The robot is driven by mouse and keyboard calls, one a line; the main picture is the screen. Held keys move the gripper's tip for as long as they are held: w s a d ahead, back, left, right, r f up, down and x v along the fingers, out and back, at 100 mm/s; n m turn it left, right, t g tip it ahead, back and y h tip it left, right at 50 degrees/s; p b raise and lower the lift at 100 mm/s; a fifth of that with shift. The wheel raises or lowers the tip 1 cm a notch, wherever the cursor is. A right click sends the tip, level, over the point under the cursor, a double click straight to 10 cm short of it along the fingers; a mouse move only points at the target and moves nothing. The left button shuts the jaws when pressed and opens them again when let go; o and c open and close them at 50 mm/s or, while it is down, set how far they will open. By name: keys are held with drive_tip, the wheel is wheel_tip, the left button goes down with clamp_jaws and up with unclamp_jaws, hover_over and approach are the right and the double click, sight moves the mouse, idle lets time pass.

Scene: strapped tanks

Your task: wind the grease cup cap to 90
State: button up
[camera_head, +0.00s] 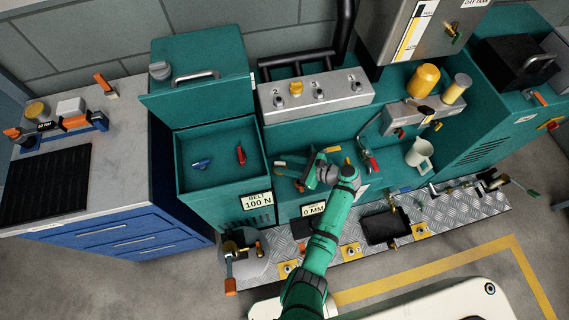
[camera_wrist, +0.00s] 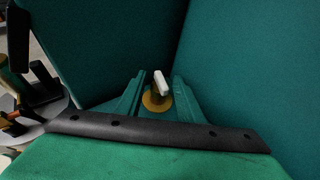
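In the wrist view, a small round brass-coloured piece (camera_wrist: 153,103) with an upright pale bar (camera_wrist: 161,83) sits against the teal panels; it looks like the grease cup cap. No scale or number is readable on it. My gripper (camera_wrist: 157,84) has its two green fingers apart, one on each side of the cap in the picture. I cannot tell whether they touch it or how deep it lies between them. In the head view, my gripper (camera_head: 303,171) is at the teal bench, right of the open bin, and the cap cannot be made out there.
A teal bin (camera_head: 217,185) with its lid raised stands left of my gripper. A silver box with knobs (camera_head: 316,96) is behind. A white mug (camera_head: 418,153) and a red-handled valve (camera_head: 371,163) stand to the right.

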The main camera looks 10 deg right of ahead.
drive_tip(key=shift+w+a, duration=0.1)
drive_tip(key=shift+w, duration=0.05)
drive_tip(key=shift+c, duration=0.7)
clamp_jaws()
drive_tip(key=shift+a+f, duration=0.1)
drive_tip(key=shift+a, duration=0.1)
drive_tip(key=shift+o, duration=0.7)
unclamp_jaws()
drive_tip(key=shift+d, duration=0.1)
